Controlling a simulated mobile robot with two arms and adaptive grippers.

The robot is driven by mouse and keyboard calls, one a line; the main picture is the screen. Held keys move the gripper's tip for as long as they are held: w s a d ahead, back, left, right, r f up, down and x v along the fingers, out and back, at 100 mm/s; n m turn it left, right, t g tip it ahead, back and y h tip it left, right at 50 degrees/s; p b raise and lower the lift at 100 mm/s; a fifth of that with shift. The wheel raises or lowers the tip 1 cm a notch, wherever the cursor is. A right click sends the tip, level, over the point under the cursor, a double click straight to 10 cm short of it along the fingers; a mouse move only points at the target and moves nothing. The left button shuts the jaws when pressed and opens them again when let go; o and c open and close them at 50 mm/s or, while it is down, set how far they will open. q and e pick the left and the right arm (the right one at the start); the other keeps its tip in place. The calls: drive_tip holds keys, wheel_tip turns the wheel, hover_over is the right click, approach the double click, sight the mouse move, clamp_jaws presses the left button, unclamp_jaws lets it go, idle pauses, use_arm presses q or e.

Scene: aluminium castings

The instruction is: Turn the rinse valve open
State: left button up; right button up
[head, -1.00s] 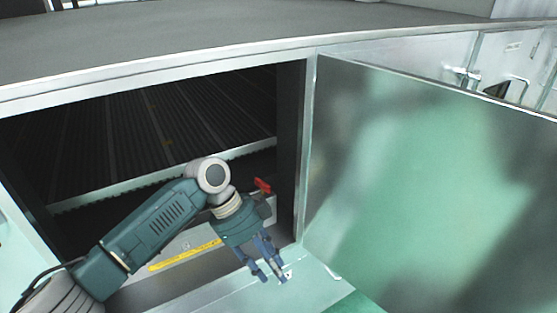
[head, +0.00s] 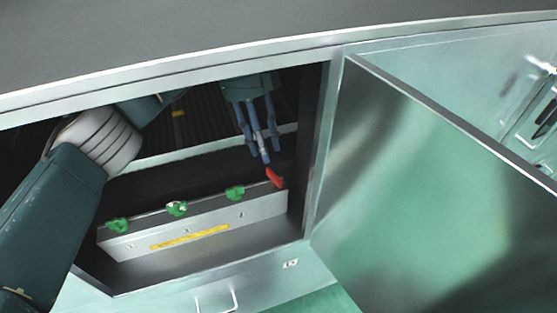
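A red valve handle (head: 275,178) stands at the right end of a grey manifold block (head: 207,226) inside the open cabinet. Several valve handles sit in a row on this block. The others are green: a left one (head: 117,226), a middle one (head: 177,208) and a right one (head: 235,193). I cannot read which is labelled rinse. My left gripper (head: 269,156) points down just above the red handle, its blue fingers apart and nothing seen between them. Whether a fingertip touches the handle is not clear. My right gripper is not in view.
The cabinet door (head: 430,190) stands open on the right, close to the opening's frame. A yellow strip (head: 190,237) marks the block's front. A grey top (head: 250,35) overhangs the opening. A drawer-like handle (head: 217,303) is below. My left arm fills the left side.

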sight(272, 175)
use_arm(q)
drive_tip(key=p+x, duration=0.2)
drive_tip(key=x, duration=0.4)
drive_tip(key=shift+s+d+f, duration=0.15)
drive_tip(key=shift+s+f, duration=0.05)
drive_tip(key=shift+f, duration=0.4)
clamp_jaws()
